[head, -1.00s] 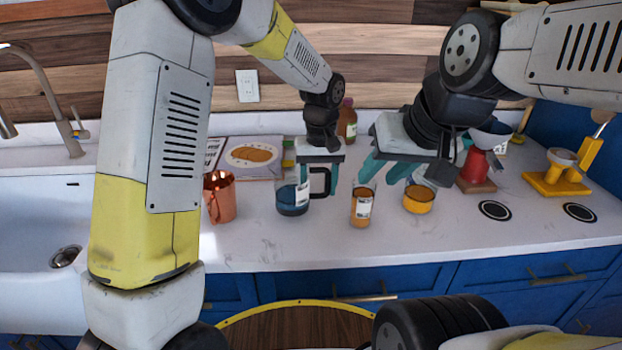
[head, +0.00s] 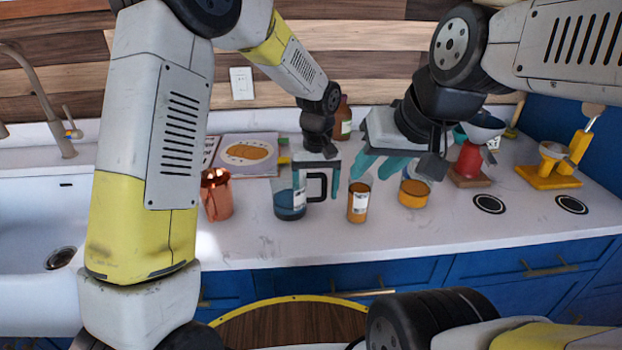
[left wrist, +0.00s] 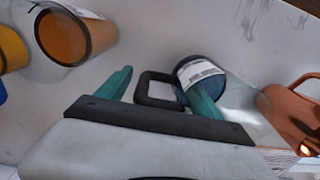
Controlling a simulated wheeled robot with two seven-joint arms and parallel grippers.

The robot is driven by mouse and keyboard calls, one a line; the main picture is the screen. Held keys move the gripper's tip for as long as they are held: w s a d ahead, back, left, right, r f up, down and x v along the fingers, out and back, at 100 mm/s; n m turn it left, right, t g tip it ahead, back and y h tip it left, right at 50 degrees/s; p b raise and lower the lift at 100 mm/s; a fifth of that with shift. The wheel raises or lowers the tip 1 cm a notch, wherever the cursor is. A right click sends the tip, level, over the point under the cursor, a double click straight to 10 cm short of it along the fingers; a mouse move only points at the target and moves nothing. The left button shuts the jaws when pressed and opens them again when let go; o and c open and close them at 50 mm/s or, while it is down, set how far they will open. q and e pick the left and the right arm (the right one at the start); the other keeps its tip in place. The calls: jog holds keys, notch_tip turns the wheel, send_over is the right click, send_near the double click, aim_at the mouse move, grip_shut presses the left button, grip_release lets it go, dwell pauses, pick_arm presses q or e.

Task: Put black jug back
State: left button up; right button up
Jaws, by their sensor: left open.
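The jug (head: 290,203) stands upright on the counter, with dark blue contents, a pale label and a black handle on its right side. In the left wrist view the jug (left wrist: 207,80) shows its handle lying between my fingers. My left gripper (head: 316,188) is open, pointing down over the jug's handle side, with one finger on each side of the handle; I cannot tell whether they touch. It also shows in the left wrist view (left wrist: 160,95). My right gripper (head: 376,172) has its fingers apart, above and behind the amber jar, with nothing visible between them.
A copper mug (head: 217,198) stands left of the jug. An amber jar (head: 358,203) and an orange-filled jar (head: 414,193) stand to its right. A picture book (head: 249,152) and a brown bottle (head: 343,120) are behind. The front counter strip is clear. A sink is at left.

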pick_arm(q)
notch_tip(320, 180, up, 12)
jog(key=shift+r, duration=0.2)
jog(key=s+a+r+t+h, duration=0.1)
jog(key=s+a+r+t, duration=0.1)
jog(key=s+a+r, duration=0.35)
jog(key=s+a+r+t+h, duration=0.1)
jog(key=s+a+r+t, duration=0.15)
jog(key=s+a, duration=0.65)
jog(key=s+a+f+t, duration=0.1)
jog(key=s+a, duration=0.4)
jog(key=a, duration=0.1)
jog(key=shift+a+f+m+t, duration=0.2)
jog(key=shift+f+m+t, duration=0.1)
jog(key=shift+f+t, duration=0.05)
